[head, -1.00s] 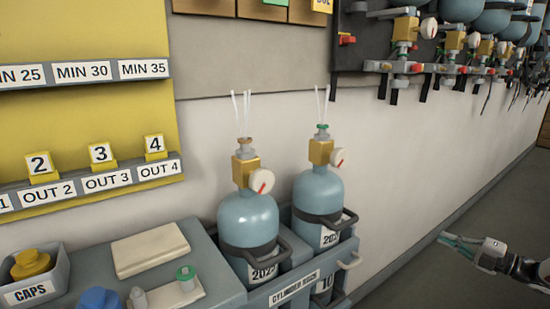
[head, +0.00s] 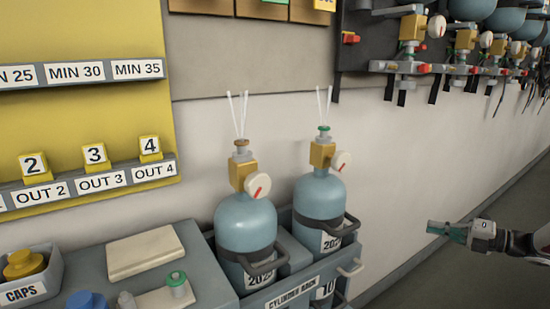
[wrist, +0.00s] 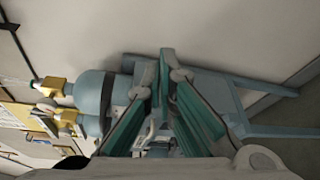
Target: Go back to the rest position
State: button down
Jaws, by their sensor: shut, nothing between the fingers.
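My gripper (head: 440,230) is at the right of the head view, shut and empty, its green fingers pointing left. It is apart from the cylinder rack (head: 292,292), out to its right. In the wrist view my gripper (wrist: 164,62) shows with its fingertips together and nothing between them. Two blue cylinders stand upright in the rack: the left cylinder (head: 245,222) has a brown cap on its valve, the right cylinder (head: 318,195) a green one. The wrist view shows the rack (wrist: 240,88) and a cylinder (wrist: 90,92) behind the fingers.
A grey bench (head: 85,262) at the lower left holds a caps bin (head: 25,290) and small items. A yellow board (head: 85,115) with numbered tags hangs above it. Several breathing sets (head: 412,45) hang at the upper right. The floor (head: 480,282) around my gripper looks clear.

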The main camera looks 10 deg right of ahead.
jog(key=a+r+n+g+y, duration=0.1)
jog(key=a+r+n+g, duration=0.4)
jog(key=a, duration=0.5)
jog(key=a+r+n+g, duration=0.2)
jog(key=a+r+n, duration=0.4)
jog(key=a, duration=0.4)
jog(key=s+a+r+n+g+h, duration=0.1)
jog(key=s+a+r+n+g, duration=0.1)
jog(key=s+a+n, duration=0.4)
jog(key=s+a+r+n+g+h, duration=0.1)
jog(key=a+r+n+g+h, duration=0.2)
jog(key=a, duration=0.5)
jog(key=s+a+r+n+g+h, duration=0.1)
jog(key=s+a+n, duration=0.45)
jog(key=s, duration=0.25)
jog(key=s+a+r+n+g+h, duration=0.1)
jog(key=s+a+n+h, duration=0.1)
jog(key=s+a+n, duration=0.35)
jog(key=s+d+f+n+t+h, duration=0.1)
jog(key=s+f+n+h, duration=0.1)
jog(key=s+n, duration=0.5)
jog(key=s+d+f+n+h, duration=0.2)
jog(key=s+n, duration=0.4)
jog(key=s, duration=0.3)
notch_tip(320, 180, up, 26)
jog(key=t+p, duration=0.4)
jog(key=p, duration=2)
jog(key=shift+d+f, duration=0.15)
jog(key=shift+f, duration=0.05)
